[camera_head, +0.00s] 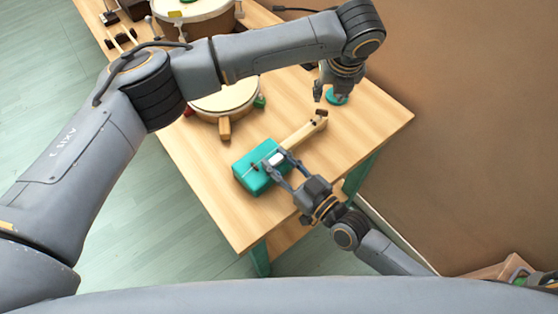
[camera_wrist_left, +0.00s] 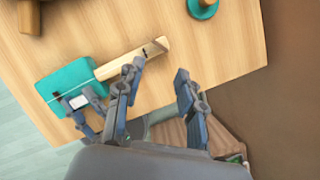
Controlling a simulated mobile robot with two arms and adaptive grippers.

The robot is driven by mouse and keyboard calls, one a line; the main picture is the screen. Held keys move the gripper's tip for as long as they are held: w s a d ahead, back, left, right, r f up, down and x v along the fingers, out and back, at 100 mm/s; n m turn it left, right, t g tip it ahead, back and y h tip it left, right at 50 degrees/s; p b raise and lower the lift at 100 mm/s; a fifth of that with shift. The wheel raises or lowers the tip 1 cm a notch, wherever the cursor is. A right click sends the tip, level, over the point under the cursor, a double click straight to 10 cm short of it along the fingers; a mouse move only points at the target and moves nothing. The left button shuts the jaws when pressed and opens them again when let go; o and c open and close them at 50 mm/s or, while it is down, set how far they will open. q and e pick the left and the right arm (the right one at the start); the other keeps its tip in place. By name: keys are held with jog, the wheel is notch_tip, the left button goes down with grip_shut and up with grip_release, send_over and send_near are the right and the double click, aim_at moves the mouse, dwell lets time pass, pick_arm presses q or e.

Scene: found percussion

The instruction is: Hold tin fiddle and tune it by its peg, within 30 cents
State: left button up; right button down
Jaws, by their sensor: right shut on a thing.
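The tin fiddle has a teal box body (camera_head: 251,178) and a pale wooden neck (camera_head: 298,135). It lies near the table's front right part. A small dark peg (camera_head: 321,115) sits at the neck's far end; it also shows in the left wrist view (camera_wrist_left: 154,48). My right gripper (camera_head: 276,163) is shut on the fiddle's body near the neck's base. In the left wrist view, my right gripper (camera_wrist_left: 81,101) is at the body's edge. My left gripper (camera_head: 331,92) is open and empty above the table, beyond the peg. Its spread fingers (camera_wrist_left: 160,70) show in the left wrist view.
A drum with coloured feet (camera_head: 226,98) stands left of the fiddle, and another drum (camera_head: 195,18) is further back. The wooden table (camera_head: 375,125) is clear on its right side, beside a brown wall.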

aim_at(322, 111)
pick_arm(q)
jog(key=shift+o, duration=0.5)
jog(key=shift+o, duration=1.3)
jog(key=w+f+n, duration=0.1)
jog(key=f+n, duration=0.2)
jog(key=n, duration=0.7)
jog(key=w+f+n+h, duration=0.1)
jog(key=f+n, duration=0.2)
jog(key=n, duration=0.8)
jog(key=w+f+n, duration=0.1)
jog(key=f+n, duration=0.2)
jog(key=n, duration=0.8)
jog(key=shift+w+a, duration=0.1)
